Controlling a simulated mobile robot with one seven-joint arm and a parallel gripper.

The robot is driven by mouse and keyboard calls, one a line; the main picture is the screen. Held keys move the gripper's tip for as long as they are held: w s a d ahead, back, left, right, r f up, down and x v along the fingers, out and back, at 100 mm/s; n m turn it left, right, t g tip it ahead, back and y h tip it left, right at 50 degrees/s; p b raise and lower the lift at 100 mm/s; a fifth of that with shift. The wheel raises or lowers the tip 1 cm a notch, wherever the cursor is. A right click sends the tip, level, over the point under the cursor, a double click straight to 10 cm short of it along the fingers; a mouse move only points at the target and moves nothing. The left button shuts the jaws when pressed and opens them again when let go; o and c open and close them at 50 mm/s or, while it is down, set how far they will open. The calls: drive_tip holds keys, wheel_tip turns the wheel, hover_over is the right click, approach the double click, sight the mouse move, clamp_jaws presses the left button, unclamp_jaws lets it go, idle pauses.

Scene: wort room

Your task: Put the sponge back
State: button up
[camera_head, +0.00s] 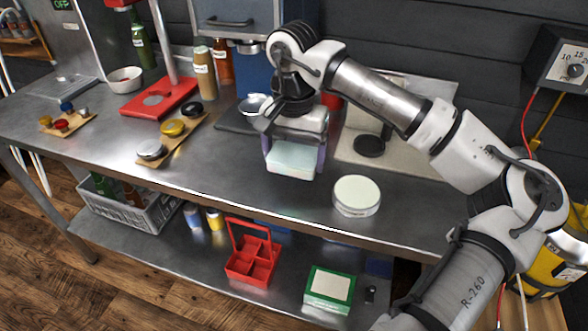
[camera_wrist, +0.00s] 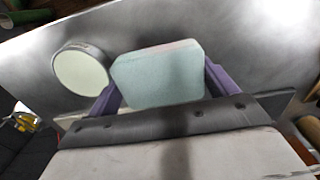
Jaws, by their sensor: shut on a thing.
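A pale teal sponge (camera_head: 292,160) is held between the purple fingers of my gripper (camera_head: 294,150), over the steel bench. In the wrist view the sponge (camera_wrist: 158,76) fills the gap between both fingers of my gripper (camera_wrist: 160,90). I cannot tell whether the sponge's lower edge touches the bench top or hangs just above it. No place marked for the sponge is clear to me in these views.
A round pale green-lidded container (camera_head: 357,194) stands right of the sponge. A black disc (camera_head: 369,146) lies on a light board behind. Coloured pucks on a wooden strip (camera_head: 178,150) and a red stand (camera_head: 160,98) are to the left. Bench between is clear.

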sight(294, 184)
drive_tip(key=shift+f+p, duration=0.3)
drive_tip(key=shift+f, duration=2.15)
drive_tip(key=shift+f, duration=0.1)
drive_tip(key=shift+f, duration=0.15)
drive_tip(key=o, duration=0.8)
drive_tip(key=shift+r, duration=0.25)
wheel_tip(294, 184, up, 12)
drive_tip(key=shift+b, duration=0.6)
